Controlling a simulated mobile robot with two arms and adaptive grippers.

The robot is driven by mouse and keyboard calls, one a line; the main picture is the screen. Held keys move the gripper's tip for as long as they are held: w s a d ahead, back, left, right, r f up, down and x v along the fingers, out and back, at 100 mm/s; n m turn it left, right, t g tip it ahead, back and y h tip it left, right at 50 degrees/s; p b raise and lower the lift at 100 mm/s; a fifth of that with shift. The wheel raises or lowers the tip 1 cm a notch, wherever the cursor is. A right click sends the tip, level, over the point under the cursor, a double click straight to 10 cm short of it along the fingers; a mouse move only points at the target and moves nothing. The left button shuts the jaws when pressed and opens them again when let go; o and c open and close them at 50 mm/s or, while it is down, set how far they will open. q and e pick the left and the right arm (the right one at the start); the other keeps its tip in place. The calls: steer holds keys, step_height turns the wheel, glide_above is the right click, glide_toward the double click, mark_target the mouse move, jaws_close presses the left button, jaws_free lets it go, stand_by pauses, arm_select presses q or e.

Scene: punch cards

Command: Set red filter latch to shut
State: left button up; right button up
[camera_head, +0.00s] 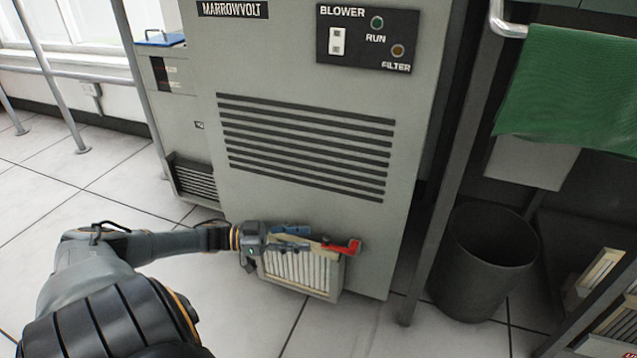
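The red filter latch (343,247) is at the upper right of a pale, ribbed filter (298,272) low on the front of a grey cabinet (285,185). Its red handle points to the right, with a raised end. A blue latch (291,229) is at the filter's upper left. My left gripper (296,247) is in front of the filter's top edge, pointing right, with its tips left of the red latch. A small gap seems to separate them. The fingers are small and overlap the filter, so their opening is unclear. My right gripper is out of view.
A green cloth (570,90) hangs from a rail at upper right. A blower panel (367,37) is high on the cabinet. The tiled floor in front is mostly clear.

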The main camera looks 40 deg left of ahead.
arm_select(q)
steer(key=shift+v, duration=2.6)
